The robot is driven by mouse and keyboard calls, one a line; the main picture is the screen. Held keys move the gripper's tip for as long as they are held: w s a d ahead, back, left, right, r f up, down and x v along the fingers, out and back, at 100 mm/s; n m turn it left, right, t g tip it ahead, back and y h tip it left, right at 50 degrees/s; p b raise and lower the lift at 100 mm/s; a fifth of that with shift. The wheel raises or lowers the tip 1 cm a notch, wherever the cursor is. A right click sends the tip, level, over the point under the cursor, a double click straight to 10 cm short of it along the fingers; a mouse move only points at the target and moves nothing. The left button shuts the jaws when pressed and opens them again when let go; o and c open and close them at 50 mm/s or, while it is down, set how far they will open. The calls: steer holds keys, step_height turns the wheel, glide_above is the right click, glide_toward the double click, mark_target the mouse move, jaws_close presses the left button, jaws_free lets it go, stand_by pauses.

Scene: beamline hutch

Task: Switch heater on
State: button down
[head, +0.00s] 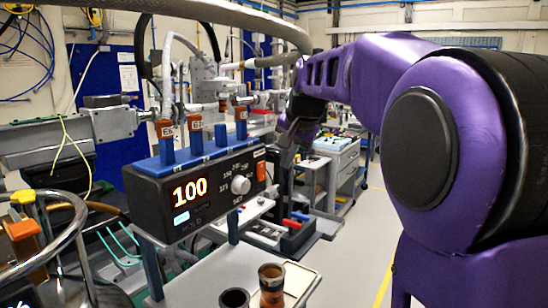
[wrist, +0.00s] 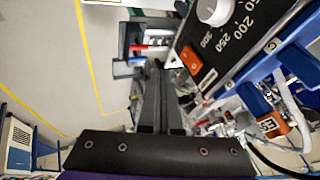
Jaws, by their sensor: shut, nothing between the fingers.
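The heater box (head: 195,190) is black with a blue top rack and stands in the middle of the head view. Its display (head: 189,190) glows with "100", and a small blue light patch shows below it. A white dial knob (head: 240,185) and an orange rocker switch (head: 261,171) are on its front. In the wrist view the orange switch (wrist: 190,58) and the white knob (wrist: 212,11) show at upper right. My gripper (wrist: 158,68) is shut and empty, pointing to the left of the switch in that picture and apart from it. In the head view my gripper (head: 288,135) is beyond the heater's right end.
Orange-labelled vials (head: 195,122) stand in the blue rack. Two small cups, one brown (head: 271,280), stand on a white surface below. A metal ring frame is at lower left. Carts (head: 335,165) stand behind. Open floor lies at right.

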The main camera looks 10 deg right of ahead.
mark_target(262, 171)
steer(key=w+a+f, duration=0.3)
steer(key=w+f, duration=0.2)
steer(key=w, duration=0.1)
steer(key=shift+w+f, duration=0.2)
steer(key=shift+f, duration=0.1)
steer(key=shift+a, duration=0.1)
steer(key=shift+w+a+f, duration=0.1)
steer(key=shift+w+a, duration=0.1)
